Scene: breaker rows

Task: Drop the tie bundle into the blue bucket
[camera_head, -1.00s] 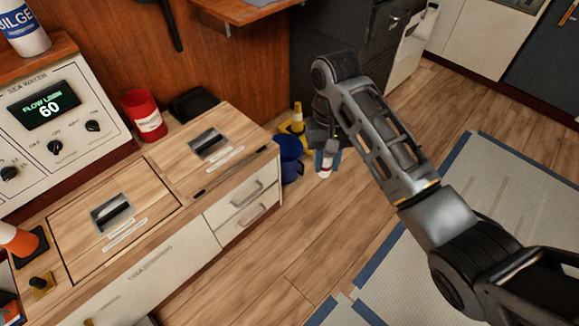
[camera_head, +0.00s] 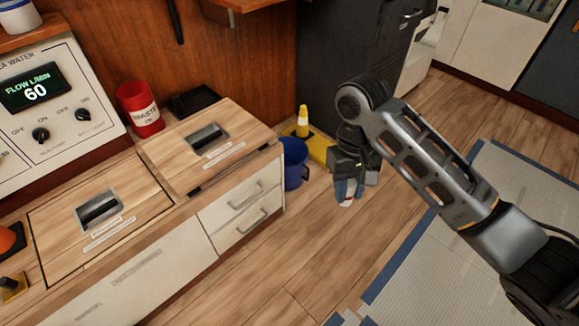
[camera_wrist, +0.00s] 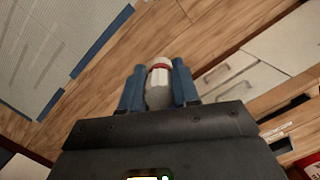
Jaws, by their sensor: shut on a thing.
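The blue bucket (camera_head: 295,166) stands on the floor by the end of the wooden-topped cabinet, partly hidden by the cabinet's corner. My gripper (camera_head: 346,190) is to the right of the bucket and a little nearer, pointing down, apart from it. Its blue fingers are shut on the tie bundle (camera_wrist: 160,78), a pale bundle with a red band. The bundle shows between both fingers in the wrist view, and its pale end shows below the gripper in the head view. The bucket does not show in the wrist view.
A dark cabinet (camera_head: 345,62) stands behind. Wooden floor lies open in front.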

